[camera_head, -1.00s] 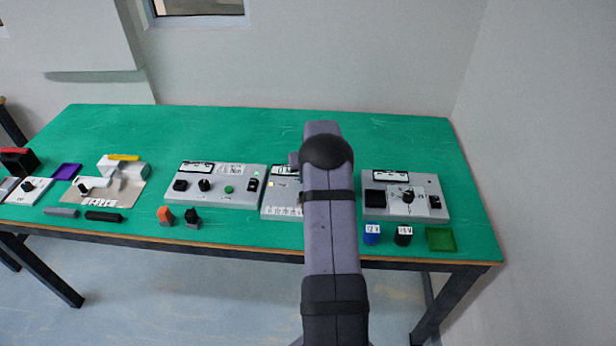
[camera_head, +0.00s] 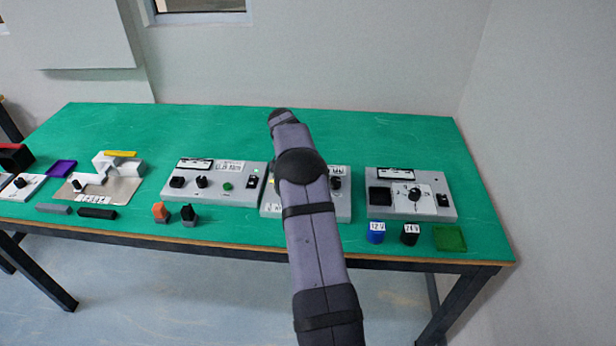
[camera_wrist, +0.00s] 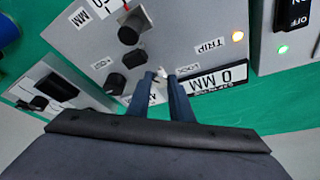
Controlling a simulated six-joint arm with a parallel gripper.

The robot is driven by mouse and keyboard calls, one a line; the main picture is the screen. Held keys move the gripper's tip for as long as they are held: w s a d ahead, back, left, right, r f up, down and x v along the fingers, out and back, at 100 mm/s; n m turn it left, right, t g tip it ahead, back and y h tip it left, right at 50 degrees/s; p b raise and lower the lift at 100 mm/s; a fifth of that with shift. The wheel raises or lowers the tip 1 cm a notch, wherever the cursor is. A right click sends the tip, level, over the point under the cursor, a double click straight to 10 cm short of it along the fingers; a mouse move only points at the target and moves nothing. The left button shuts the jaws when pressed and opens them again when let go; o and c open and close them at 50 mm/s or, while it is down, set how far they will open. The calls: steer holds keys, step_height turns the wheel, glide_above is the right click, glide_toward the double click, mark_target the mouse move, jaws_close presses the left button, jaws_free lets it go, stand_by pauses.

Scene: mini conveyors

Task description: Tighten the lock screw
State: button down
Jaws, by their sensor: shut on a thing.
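My gripper (camera_wrist: 161,79) is shut on the lock screw (camera_wrist: 161,71), a small pale piece next to the LOCK label, mostly hidden between the fingertips. How far the screw is turned cannot be told. The head view shows this panel (camera_head: 341,208) at the middle of the bench, partly covered by my arm; my gripper is hidden there.
Two black knobs (camera_wrist: 132,58) (camera_wrist: 116,83) sit close beside the fingers, and a larger knob (camera_wrist: 131,28) lies beyond. Other panels stand left (camera_head: 215,170) and right (camera_head: 440,211) on the green bench (camera_head: 400,140). The back of the bench is clear.

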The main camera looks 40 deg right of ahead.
steer(key=shift+w+m+g+p, duration=0.15)
steer(key=shift+m+g+p, duration=0.4)
steer(key=shift+m, duration=1.25)
steer(key=c, duration=1.6)
jaws_free()
steer(key=shift+b+v, duration=0.75)
steer(key=shift+v, duration=2.95)
steer(key=shift+w, duration=0.1)
